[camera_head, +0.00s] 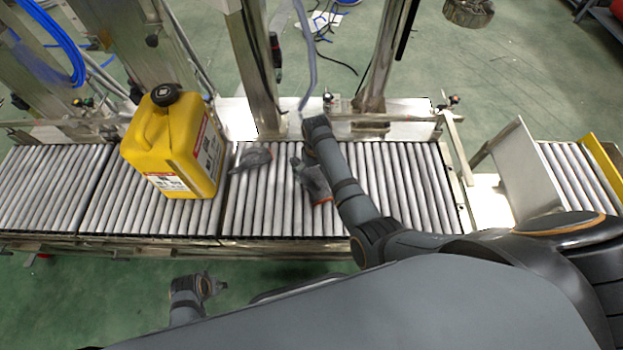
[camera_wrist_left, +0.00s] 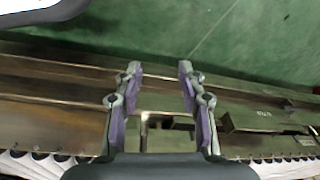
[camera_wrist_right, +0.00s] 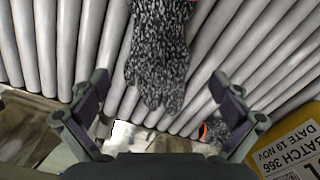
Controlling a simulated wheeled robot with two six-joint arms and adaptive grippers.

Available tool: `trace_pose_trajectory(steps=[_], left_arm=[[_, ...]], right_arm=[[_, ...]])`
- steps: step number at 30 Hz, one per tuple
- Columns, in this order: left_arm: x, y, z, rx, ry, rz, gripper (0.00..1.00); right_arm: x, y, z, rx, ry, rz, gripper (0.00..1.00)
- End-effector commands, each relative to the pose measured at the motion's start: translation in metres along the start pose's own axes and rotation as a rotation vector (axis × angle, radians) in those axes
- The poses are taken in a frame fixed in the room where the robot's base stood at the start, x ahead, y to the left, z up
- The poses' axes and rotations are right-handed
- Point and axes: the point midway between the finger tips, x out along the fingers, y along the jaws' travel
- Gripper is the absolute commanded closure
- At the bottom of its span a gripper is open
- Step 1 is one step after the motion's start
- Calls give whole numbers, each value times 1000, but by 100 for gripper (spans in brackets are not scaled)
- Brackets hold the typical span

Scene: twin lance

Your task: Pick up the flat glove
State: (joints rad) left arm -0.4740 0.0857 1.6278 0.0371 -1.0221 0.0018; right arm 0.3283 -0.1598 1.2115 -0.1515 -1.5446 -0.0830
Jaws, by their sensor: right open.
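The flat glove (camera_head: 318,184), dark speckled grey with an orange cuff, lies on the conveyor rollers; my right arm partly covers it in the head view. In the right wrist view the flat glove (camera_wrist_right: 158,60) lies palm-flat, its fingers pointing toward my right gripper (camera_wrist_right: 160,86). That gripper is open and empty, its fingers on either side of the glove's line. In the head view my right gripper (camera_head: 316,127) is over the conveyor's far side, its fingertips mostly hidden. My left gripper (camera_wrist_left: 159,72) is open and empty; in the head view the left gripper (camera_head: 212,286) is in front of the conveyor.
A second, bunched glove (camera_head: 252,158) lies to the left; it also shows in the right wrist view (camera_wrist_right: 226,130). A yellow jerrycan (camera_head: 175,145) stands beside it. Metal posts (camera_head: 256,70) rise behind the conveyor. Rollers (camera_head: 425,190) on the right are clear.

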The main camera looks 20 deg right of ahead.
Motion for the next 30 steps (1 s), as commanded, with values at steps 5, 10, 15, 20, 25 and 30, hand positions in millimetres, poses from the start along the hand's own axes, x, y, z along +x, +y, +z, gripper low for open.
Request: trace_pose_trajectory(steps=[5,10,15,20,25,30], left_arm=[[-4,1,-2,0,-1,3,60],[-31,8,-15,3,-1,18,60],[-65,14,-21,8,-8,32,60],[-81,17,-23,11,-12,37,60],[-83,17,-23,11,-14,37,60],[-83,17,-23,11,-13,37,60]], right_arm=[[5,0,0,0,0,0,0],[27,-1,-1,0,-1,0,0],[46,-1,-2,0,0,0,0],[53,-1,-2,0,1,-1,0],[52,-1,-2,0,1,0,0],[52,-1,-2,0,1,0,16]])
